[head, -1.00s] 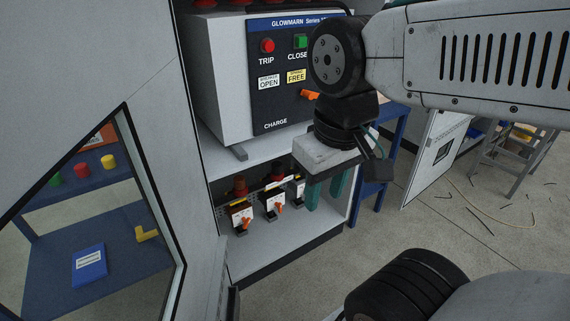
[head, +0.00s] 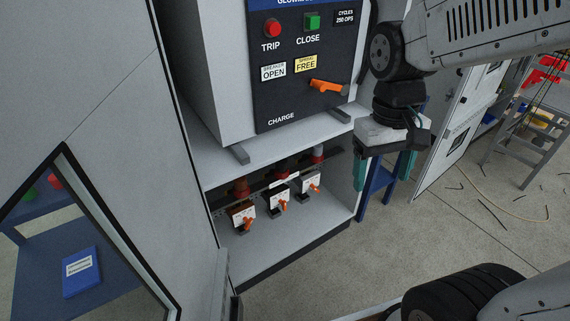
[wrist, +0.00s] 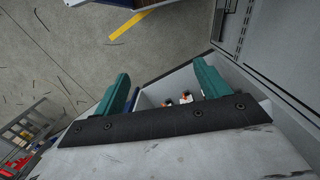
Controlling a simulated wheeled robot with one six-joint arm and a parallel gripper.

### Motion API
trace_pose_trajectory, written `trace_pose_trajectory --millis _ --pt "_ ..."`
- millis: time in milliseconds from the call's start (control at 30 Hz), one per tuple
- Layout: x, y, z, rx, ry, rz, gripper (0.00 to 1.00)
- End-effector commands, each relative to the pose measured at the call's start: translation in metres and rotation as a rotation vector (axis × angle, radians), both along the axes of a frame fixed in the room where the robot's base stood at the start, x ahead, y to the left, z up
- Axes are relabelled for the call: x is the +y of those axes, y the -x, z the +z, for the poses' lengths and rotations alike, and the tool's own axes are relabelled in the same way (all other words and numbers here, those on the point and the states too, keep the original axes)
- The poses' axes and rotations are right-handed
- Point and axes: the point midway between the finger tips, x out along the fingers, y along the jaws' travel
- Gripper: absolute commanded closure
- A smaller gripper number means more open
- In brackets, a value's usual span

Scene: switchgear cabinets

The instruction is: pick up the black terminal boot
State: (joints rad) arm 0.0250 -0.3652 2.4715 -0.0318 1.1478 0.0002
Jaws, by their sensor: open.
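My gripper (head: 384,172) is open and empty, with its two teal fingers pointing down, in front of the right edge of the open cabinet. In the wrist view its fingers (wrist: 163,84) stand wide apart with nothing between them but floor and cabinet in the distance. I cannot make out a black terminal boot in either view.
Small switches with orange levers (head: 278,202) stand in the cabinet's lower compartment (head: 284,237). Above is the breaker panel (head: 300,85) with an orange charge handle (head: 327,87). A blue booklet (head: 82,271) shows at left behind the door frame.

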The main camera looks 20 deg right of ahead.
Motion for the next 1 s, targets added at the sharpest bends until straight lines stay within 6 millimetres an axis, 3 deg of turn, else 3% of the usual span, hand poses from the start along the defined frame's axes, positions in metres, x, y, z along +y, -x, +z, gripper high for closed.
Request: trace_pose_trajectory --millis 267,467,767,1000 --pt "-0.018 -0.102 -0.076 0.024 0.036 0.018 0.25" --pt "-0.031 -0.182 -0.153 -0.048 0.055 0.050 0.25" --pt "-0.042 -0.292 -0.299 -0.256 0.048 0.121 0.25" --pt "-0.032 -0.369 -0.421 -0.543 -0.013 0.194 0.25"
